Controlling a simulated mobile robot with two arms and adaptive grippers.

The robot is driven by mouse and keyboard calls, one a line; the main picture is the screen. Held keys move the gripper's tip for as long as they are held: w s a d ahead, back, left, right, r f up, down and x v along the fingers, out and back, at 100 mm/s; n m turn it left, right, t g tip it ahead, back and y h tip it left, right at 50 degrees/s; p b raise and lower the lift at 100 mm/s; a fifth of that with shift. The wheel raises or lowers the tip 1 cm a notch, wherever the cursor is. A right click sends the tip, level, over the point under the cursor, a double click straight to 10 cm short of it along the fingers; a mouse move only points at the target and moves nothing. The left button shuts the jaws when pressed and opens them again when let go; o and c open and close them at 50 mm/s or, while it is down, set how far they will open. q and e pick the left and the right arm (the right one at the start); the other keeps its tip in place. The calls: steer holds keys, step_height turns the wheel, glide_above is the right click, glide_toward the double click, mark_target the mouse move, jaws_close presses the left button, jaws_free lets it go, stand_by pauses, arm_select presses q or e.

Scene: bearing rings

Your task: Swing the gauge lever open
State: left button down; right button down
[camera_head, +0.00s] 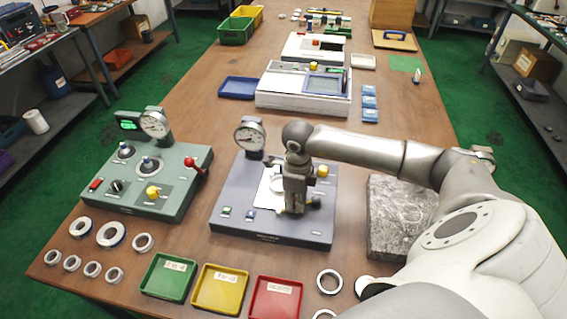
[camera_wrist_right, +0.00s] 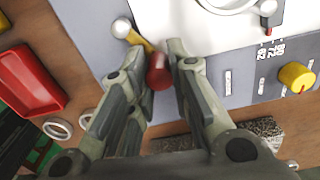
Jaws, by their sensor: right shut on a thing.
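The blue-grey gauge fixture (camera_head: 270,228) stands in the middle of the table, with a round dial (camera_head: 250,138) at its back left. My right gripper (camera_head: 294,207) points down over its front right part and hides much of that area. In the right wrist view the gauge lever has a red knob (camera_wrist_right: 158,73) and a short brass-coloured rod beside a pale ball (camera_wrist_right: 121,28). The right gripper's fingers (camera_wrist_right: 156,60) stand on either side of the red knob, shut on it. My left gripper is not in view.
A green fixture (camera_head: 135,205) with a red-knobbed lever (camera_head: 195,168) stands left. Green (camera_head: 167,278), yellow (camera_head: 220,290) and red (camera_head: 275,298) trays line the front. Several rings lie front left. A grey stone slab (camera_head: 398,205) lies right, near my arm.

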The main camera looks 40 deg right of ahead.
steer(key=s+n+b, duration=0.1)
steer(key=n+b, duration=0.1)
steer(key=s+n+b, duration=0.1)
steer(key=n+b, duration=0.1)
steer(key=shift+s+a+f, duration=0.1)
steer(key=shift+s+f, duration=0.1)
steer(key=shift+s+d+r+n+b, duration=0.1)
steer(key=shift+s+n+b, duration=0.35)
steer(key=shift+n+b, duration=0.45)
steer(key=shift+s+d+r+n+b, duration=0.1)
steer(key=shift+s+n+b, duration=0.35)
steer(key=shift+n+b, duration=0.4)
steer(key=c, duration=1.3)
jaws_free()
steer(key=shift+s, duration=0.1)
steer(key=shift+c, duration=0.2)
steer(key=shift+r, duration=0.1)
step_height(320, 180, up, 12)
